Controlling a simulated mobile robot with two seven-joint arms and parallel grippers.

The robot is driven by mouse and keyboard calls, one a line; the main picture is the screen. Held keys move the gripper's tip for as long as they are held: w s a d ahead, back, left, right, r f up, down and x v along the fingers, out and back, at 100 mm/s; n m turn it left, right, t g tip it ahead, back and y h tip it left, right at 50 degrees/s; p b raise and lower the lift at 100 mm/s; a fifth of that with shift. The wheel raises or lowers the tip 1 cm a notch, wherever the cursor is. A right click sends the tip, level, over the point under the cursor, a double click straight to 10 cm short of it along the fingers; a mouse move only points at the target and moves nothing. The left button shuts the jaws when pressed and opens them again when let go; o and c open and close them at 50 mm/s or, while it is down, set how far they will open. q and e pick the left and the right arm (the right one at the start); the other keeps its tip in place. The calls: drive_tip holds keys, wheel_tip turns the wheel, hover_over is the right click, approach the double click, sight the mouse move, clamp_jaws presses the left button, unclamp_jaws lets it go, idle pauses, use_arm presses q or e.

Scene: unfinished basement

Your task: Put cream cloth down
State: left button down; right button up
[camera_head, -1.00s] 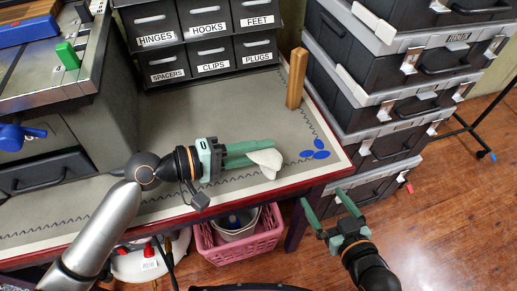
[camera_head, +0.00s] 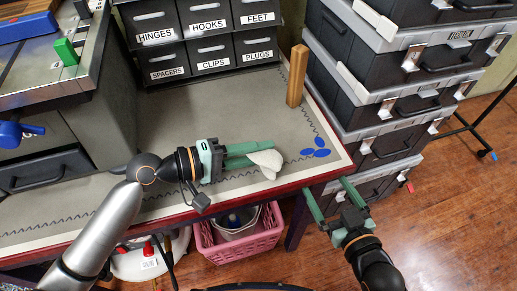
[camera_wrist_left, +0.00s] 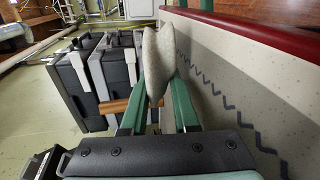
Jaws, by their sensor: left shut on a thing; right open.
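The cream cloth (camera_head: 266,161) is a small crumpled piece at the tips of my left gripper (camera_head: 250,154), over the right part of the table mat. My left gripper is shut on it. In the left wrist view the cloth (camera_wrist_left: 158,62) stands pinched between the green fingers (camera_wrist_left: 159,112). I cannot tell whether its lower edge touches the mat. My right gripper (camera_head: 329,201) is open and empty, beyond the table's right front corner, above the floor.
A wooden post (camera_head: 297,76) stands behind. Labelled drawers (camera_head: 206,40) are at the back. Stacked black cases (camera_head: 395,78) stand right. A pink basket (camera_head: 240,244) is below.

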use_arm(q)
drive_tip(key=shift+f, duration=0.1)
use_arm(e)
drive_tip(key=shift+r, duration=0.15)
use_arm(q)
drive_tip(key=c, duration=0.7)
unclamp_jaws()
drive_tip(key=shift+o, duration=0.2)
drive_tip(key=shift+f, duration=0.1)
drive_tip(key=shift+r, duration=0.25)
drive_tip(key=shift+s+a+r+p, duration=0.1)
drive_tip(key=shift+a+r+p, duration=0.15)
drive_tip(key=shift+r+p, duration=0.2)
drive_tip(key=v, duration=1)
drive_tip(key=shift+s+a, duration=0.1)
drive_tip(key=shift+a, duration=0.1)
drive_tip(key=shift+s+a+r, duration=0.2)
drive_tip(key=shift+a+r, duration=0.05)
drive_tip(key=shift+a, duration=0.2)
use_arm(e)
drive_tip(key=shift+s+f+g, duration=0.2)
drive_tip(key=shift+f+g, duration=0.05)
drive_tip(key=shift+f, duration=0.4)
drive_tip(key=shift+s+f+g, duration=0.15)
drive_tip(key=shift+f+g, duration=0.1)
drive_tip(key=shift+f, duration=0.4)
drive_tip(key=shift+s, duration=0.1)
